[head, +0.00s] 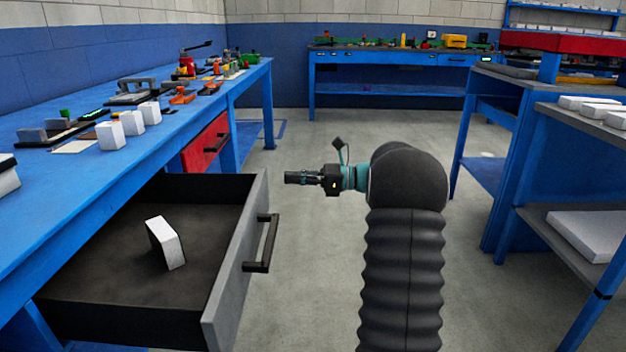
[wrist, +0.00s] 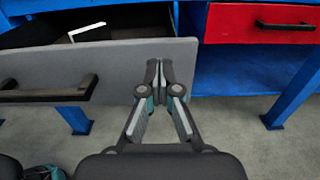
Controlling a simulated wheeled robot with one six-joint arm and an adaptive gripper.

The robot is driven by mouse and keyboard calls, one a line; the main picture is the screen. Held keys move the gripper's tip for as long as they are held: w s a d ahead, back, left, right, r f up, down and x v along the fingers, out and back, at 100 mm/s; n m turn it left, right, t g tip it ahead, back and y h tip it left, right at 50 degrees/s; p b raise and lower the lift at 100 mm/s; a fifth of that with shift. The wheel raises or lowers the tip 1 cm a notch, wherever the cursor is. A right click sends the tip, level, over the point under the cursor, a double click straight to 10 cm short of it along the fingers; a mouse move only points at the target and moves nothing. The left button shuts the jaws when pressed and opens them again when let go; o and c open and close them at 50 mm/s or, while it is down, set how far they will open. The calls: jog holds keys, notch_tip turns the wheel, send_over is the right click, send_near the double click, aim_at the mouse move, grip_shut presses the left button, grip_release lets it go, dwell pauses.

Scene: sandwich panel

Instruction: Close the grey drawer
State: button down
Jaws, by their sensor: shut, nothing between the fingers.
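The grey drawer (head: 236,262) is pulled well out from under the blue workbench on the left in the head view. Its front carries a dark bar handle (head: 262,244). A white block (head: 166,243) lies tilted inside it. My gripper (head: 288,177) is shut and empty, pointing left, to the right of the drawer front in the head view. In the wrist view the drawer front (wrist: 110,68) fills the left half. My gripper's shut fingertips (wrist: 158,64) appear in front of its right part, with the handle (wrist: 50,90) to their left. I cannot tell whether they touch.
A shut red drawer (head: 205,142) sits farther along the workbench (head: 60,215), which bears white blocks and tools. Blue shelving (head: 545,175) with white slabs stands on the right. The grey floor between is clear.

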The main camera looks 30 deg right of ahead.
aim_at(264, 177)
jog(key=shift+x, duration=2.45)
